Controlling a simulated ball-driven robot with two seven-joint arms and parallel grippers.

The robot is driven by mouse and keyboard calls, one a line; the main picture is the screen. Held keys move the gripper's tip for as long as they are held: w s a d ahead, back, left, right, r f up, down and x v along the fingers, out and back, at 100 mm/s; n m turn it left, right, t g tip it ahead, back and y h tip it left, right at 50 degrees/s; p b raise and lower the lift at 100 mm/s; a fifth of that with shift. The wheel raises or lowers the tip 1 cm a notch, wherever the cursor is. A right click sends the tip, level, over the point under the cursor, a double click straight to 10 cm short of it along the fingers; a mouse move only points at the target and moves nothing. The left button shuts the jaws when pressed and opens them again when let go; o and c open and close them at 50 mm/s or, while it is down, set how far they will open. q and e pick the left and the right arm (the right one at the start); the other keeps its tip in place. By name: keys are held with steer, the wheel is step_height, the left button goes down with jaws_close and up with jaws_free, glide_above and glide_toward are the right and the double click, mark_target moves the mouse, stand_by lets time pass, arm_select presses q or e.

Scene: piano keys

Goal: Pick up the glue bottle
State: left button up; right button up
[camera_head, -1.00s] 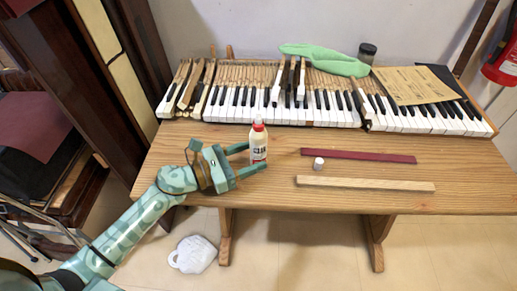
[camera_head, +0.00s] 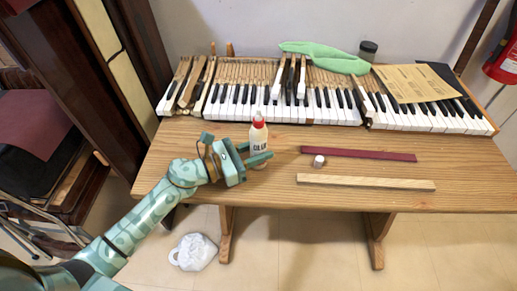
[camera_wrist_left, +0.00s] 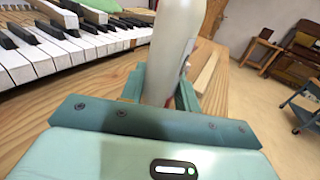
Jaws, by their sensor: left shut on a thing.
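The glue bottle (camera_head: 259,136), white with a red cap and dark lettering, is upright at the front middle of the table, before the keys. My left gripper (camera_head: 257,153) reaches in from the left and is shut on its lower body, one finger on each side. In the left wrist view, the pale bottle (camera_wrist_left: 173,50) stands between the two green fingers, its top cut off by the frame. I cannot tell whether its base still touches the table. My right gripper is not in view.
The wooden table (camera_head: 220,185) carries a row of piano keys (camera_head: 330,110) behind the bottle. A small white cylinder (camera_head: 319,161), a dark red strip (camera_head: 360,154) and a pale wood strip (camera_head: 365,183) lie to the right. A green cloth (camera_head: 325,58) lies at the back.

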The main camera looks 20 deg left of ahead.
mark_target(258, 142)
arm_select(q)
step_height(258, 142, up, 3)
steer(key=shift+r+p, duration=0.1)
steer(key=shift+p, duration=0.6)
steer(key=s+d+r+p, duration=0.6)
steer(key=s+r+p, duration=0.2)
steer(key=s, duration=0.4)
steer(key=shift+s+r, duration=0.35)
steer(key=shift+r, duration=0.45)
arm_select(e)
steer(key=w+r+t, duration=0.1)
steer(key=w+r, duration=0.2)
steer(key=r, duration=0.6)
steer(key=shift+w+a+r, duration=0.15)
